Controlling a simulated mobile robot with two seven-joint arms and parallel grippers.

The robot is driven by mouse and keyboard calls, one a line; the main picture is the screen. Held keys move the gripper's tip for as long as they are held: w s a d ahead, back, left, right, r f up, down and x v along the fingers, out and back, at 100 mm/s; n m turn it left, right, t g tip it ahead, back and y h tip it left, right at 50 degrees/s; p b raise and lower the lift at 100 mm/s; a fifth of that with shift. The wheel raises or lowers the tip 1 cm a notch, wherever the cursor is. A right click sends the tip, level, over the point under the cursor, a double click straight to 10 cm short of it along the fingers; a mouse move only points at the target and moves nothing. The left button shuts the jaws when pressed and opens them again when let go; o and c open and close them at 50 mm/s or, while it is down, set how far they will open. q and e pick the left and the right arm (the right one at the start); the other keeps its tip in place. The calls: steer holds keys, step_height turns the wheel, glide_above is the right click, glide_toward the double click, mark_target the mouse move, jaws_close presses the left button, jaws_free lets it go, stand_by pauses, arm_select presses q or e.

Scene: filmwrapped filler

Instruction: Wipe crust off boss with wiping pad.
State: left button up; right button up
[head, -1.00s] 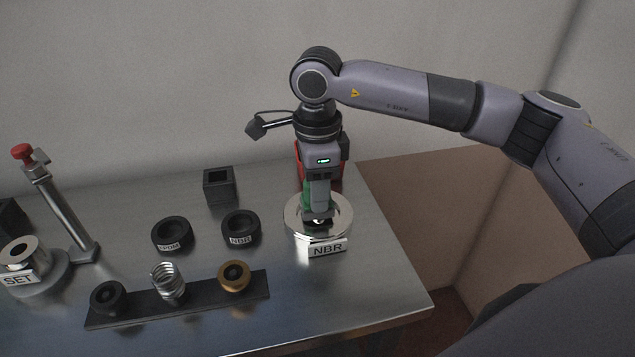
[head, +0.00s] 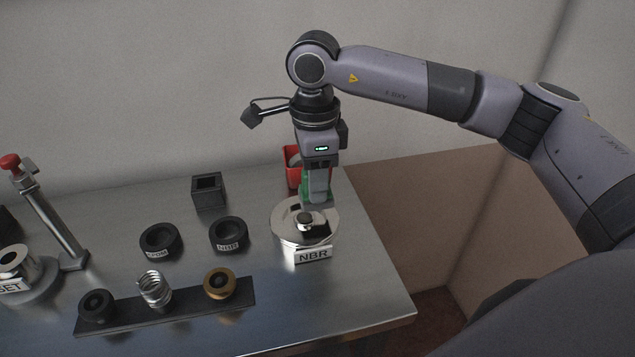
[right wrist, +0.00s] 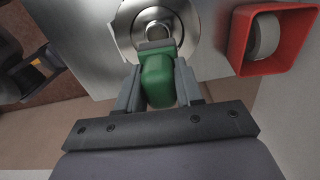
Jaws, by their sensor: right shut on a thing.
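My right gripper (head: 317,196) is shut on the green wiping pad (right wrist: 158,80), seen end-on between the two fingers in the right wrist view. The pad has a grey face at its far end. The boss (head: 305,220) is a short round stub in the middle of a shiny round plate (head: 284,232) with an NBR label. I cannot make out any crust. My left gripper is not in view.
A red bin (head: 292,170) holding a pale round thing stands behind the gripper. Two black rings (head: 160,241), (head: 228,233) and a black square holder (head: 209,190) lie left. A dark strip (head: 187,312) carries three parts. The table's right edge is close.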

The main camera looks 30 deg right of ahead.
steer(key=shift+r, duration=0.65)
steer(key=shift+r+p, duration=1.35)
steer(key=shift+r, duration=0.5)
